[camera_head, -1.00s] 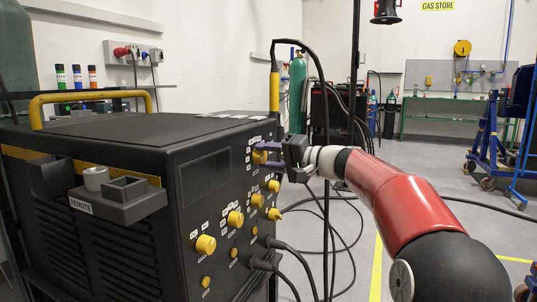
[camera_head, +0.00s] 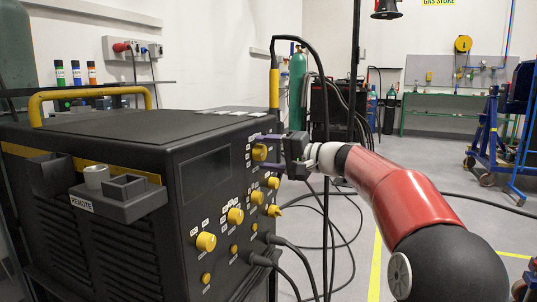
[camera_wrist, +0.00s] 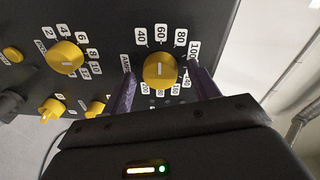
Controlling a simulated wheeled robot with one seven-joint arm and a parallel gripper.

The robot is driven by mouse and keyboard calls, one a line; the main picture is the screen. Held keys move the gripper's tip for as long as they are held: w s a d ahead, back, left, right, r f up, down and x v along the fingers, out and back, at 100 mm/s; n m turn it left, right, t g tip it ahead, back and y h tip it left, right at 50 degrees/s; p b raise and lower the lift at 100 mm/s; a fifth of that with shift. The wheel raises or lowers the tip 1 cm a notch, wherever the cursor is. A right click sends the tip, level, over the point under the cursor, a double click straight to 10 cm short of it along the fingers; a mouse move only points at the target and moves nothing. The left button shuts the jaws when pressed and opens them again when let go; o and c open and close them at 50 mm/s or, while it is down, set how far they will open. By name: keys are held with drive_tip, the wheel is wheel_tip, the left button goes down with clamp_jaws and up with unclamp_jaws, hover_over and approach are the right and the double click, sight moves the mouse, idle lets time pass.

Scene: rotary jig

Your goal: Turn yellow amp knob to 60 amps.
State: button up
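The yellow amp knob (camera_wrist: 160,70) is on the dark front panel, ringed by number labels and an AMPS label. Its short white mark is nearly upright in the wrist view and lines up with the 60 label (camera_wrist: 161,33) above it. The knob also shows in the head view (camera_head: 260,152). My gripper (camera_wrist: 159,76) is open, its purple fingers on the left and right of the knob with visible gaps. In the head view my gripper (camera_head: 264,152) is at the panel, with the fingers above and below the knob.
Other yellow knobs sit close by, such as one with small numbers (camera_wrist: 66,57) and one lower on the panel (camera_head: 206,242). Black cables (camera_head: 285,250) plug into the panel's lower part. A yellow-ended torch (camera_head: 274,88) stands behind. Open floor lies to the right.

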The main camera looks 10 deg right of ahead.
drive_tip(key=v, duration=0.7)
drive_tip(key=shift+s+d+b, duration=0.25)
drive_tip(key=shift+d+b, duration=0.05)
drive_tip(key=s+a+f+n+g+h+p, duration=0.1)
drive_tip(key=s+a+f+g+h+p, duration=0.15)
drive_tip(key=s+a+f, duration=0.35)
drive_tip(key=s+a+f+n+g+h+p, duration=0.1)
drive_tip(key=s+a+f+g+h, duration=0.3)
drive_tip(key=s, duration=0.4)
drive_tip(key=s+d+f+n+h+p, duration=0.1)
drive_tip(key=s+d+f+h, duration=0.1)
drive_tip(key=s+f, duration=0.3)
drive_tip(key=s+d+f+n+h+p, duration=0.1)
drive_tip(key=s+f+h, duration=0.3)
drive_tip(key=s, duration=0.9)
drive_tip(key=shift+s+d+f+n+t+h+p, duration=0.35)
drive_tip(key=shift+d+f+n, duration=0.15)
drive_tip(key=shift+f+n, duration=0.15)
